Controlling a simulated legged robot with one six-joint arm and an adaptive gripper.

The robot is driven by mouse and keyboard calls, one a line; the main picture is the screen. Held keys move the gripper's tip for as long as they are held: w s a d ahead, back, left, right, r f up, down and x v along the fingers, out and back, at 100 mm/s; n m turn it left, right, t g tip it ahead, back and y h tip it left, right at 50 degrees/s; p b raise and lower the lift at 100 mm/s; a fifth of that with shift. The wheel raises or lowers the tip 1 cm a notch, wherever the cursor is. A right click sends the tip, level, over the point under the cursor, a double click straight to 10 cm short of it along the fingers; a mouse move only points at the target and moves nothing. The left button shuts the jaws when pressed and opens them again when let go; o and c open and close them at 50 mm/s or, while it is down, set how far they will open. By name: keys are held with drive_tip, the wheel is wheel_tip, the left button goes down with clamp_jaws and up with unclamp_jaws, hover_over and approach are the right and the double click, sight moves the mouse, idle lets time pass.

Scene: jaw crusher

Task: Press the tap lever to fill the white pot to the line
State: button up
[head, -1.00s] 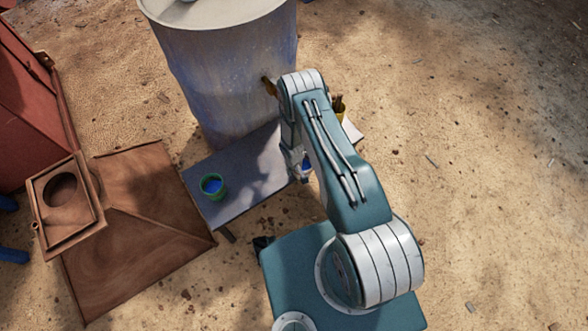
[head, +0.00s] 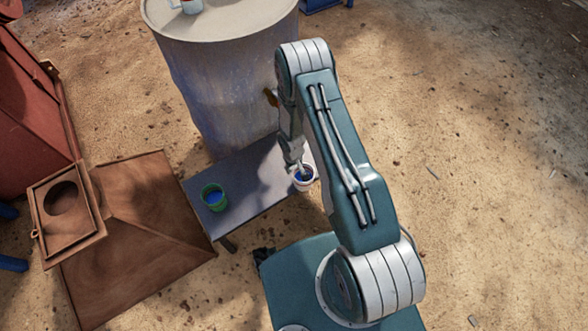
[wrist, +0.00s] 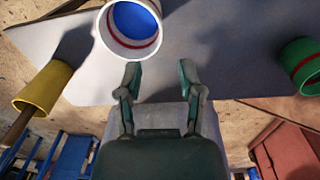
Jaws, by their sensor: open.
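The white pot (head: 305,187) stands near the right end of the grey bench, with blue inside. In the wrist view the white pot (wrist: 146,52) is cut by the top edge and shows a red line near the blue; I cannot tell the exact level. My gripper (wrist: 160,73) is open and empty, its fingertips just below the pot in that view, apart from it in the picture. In the head view my arm hides most of the gripper. A brown tap part (head: 270,97) sticks out from the barrel beside my arm; the lever cannot be made out.
The grey bench (head: 245,172) stands before a large barrel (head: 215,85). A green pot (head: 214,206) with blue inside stands at its left. A yellow pot (wrist: 45,84) with a brown stick shows at left in the wrist view. Rusty metal (head: 150,215) lies left; open ground lies right.

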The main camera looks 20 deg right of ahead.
drive_tip(key=shift+c, duration=0.3)
hover_over(295, 185)
wheel_tip(295, 185, down, 6)
drive_tip(key=shift+a+f, duration=0.1)
drive_tip(key=shift+w+f, duration=0.2)
drive_tip(key=shift+f, duration=3)
clamp_jaws()
